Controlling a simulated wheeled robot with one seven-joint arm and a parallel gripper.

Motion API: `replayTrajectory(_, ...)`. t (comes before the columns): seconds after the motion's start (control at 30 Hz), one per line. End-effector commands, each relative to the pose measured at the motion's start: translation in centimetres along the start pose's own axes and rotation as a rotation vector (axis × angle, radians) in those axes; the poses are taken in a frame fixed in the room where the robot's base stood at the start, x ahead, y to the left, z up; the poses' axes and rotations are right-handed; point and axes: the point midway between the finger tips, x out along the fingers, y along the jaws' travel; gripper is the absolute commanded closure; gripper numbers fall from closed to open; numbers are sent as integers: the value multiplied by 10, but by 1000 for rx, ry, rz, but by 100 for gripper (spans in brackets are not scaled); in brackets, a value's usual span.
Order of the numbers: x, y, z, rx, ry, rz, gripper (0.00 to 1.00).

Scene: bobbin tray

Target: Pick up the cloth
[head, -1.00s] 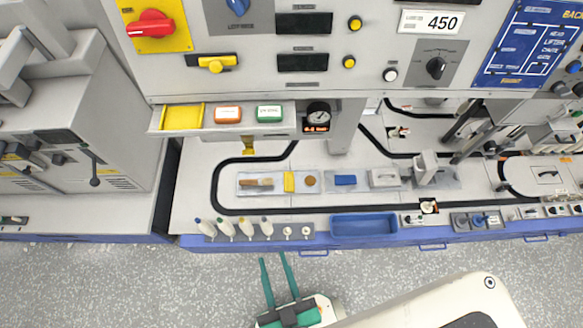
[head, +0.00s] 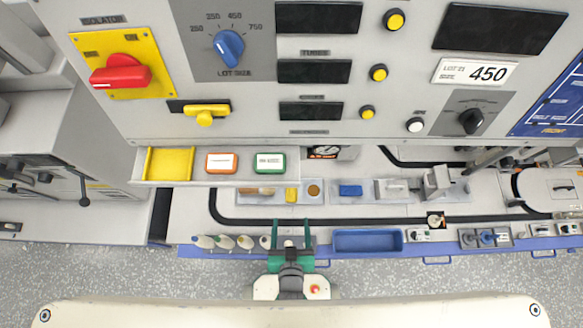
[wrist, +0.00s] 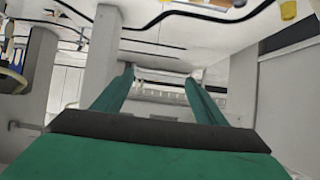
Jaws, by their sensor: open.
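A small flat blue rectangle (head: 350,190) lies on the counter's pale mat in the head view; it may be the folded cloth, but I cannot tell for sure. A small yellow piece (head: 291,195) and a round brown piece (head: 314,191) lie to its left. My gripper (head: 291,230) has green fingers, spread apart with nothing between them. It is at the counter's front edge, left of and nearer than the blue rectangle. In the wrist view my open gripper (wrist: 160,78) points at pale grey surfaces; the blue rectangle is not recognisable there.
A control panel (head: 390,115) overhangs the counter. Below it a shelf holds a yellow tray (head: 169,164), an orange-rimmed box (head: 221,163) and a green-rimmed box (head: 269,163). Several bottles (head: 225,242) stand left of my gripper; a blue bin (head: 368,241) sits to its right.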

Motion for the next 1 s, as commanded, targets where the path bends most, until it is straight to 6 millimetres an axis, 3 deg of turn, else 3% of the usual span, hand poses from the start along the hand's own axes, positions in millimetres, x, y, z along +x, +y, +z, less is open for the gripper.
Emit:
replayTrajectory(0.03,25,1,14,2,-37,2,34)
replayTrajectory(0.2,94,1,62,5,-187,5,34)
replayTrajectory(0.5,203,-2,110,-1,-448,-3,34)
replayTrajectory(0.7,249,-3,119,-3,-582,-3,34)
replayTrajectory(1.0,274,-2,126,-2,-652,-1,34)
